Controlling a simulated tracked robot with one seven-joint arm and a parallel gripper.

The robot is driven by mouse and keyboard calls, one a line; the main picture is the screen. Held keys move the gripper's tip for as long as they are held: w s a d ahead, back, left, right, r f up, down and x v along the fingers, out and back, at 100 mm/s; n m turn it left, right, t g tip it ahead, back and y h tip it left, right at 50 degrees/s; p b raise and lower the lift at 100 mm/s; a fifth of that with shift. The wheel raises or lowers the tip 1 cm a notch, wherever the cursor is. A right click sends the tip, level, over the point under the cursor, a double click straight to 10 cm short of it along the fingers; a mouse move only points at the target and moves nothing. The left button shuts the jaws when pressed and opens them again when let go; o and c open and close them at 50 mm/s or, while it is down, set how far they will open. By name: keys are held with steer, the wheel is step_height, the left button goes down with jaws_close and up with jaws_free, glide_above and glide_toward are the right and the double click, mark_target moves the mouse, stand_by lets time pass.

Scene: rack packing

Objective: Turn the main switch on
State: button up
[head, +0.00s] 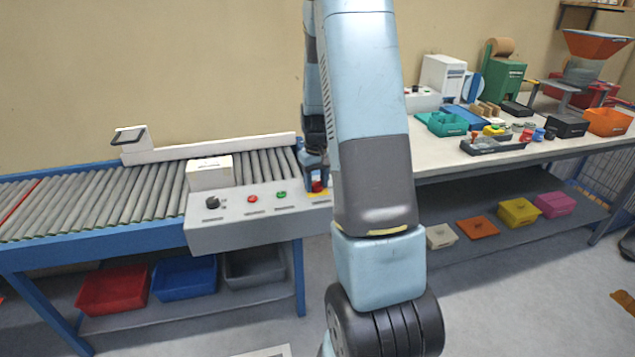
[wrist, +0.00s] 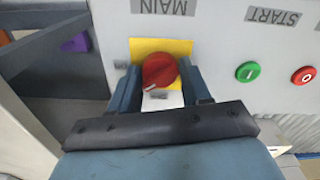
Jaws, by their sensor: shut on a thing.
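The main switch is a round red knob (wrist: 160,70) with a white mark, on a yellow plate (wrist: 178,46) under an upside-down "MAIN" label in the wrist view. The mark runs slantwise toward the lower left there. My gripper (wrist: 158,88) has one finger on each side of the knob and is shut on it. In the head view the knob (head: 318,186) shows small and partly hidden below my gripper (head: 316,180), at the right end of the grey control panel (head: 230,236). My arm covers the area just right of it.
On the panel are a black knob (head: 212,202), a red button (head: 252,198) and a green button (head: 281,195). A white box (head: 209,173) sits on the roller conveyor (head: 90,200) behind. A worktable (head: 440,160) with trays and machines stands to the right.

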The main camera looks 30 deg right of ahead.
mark_target(316, 182)
steer(key=m, duration=0.3)
steer(key=shift+w+m, duration=0.1)
steer(key=shift+m, duration=1.9)
steer(key=o, duration=1)
steer(key=shift+r, duration=6.85)
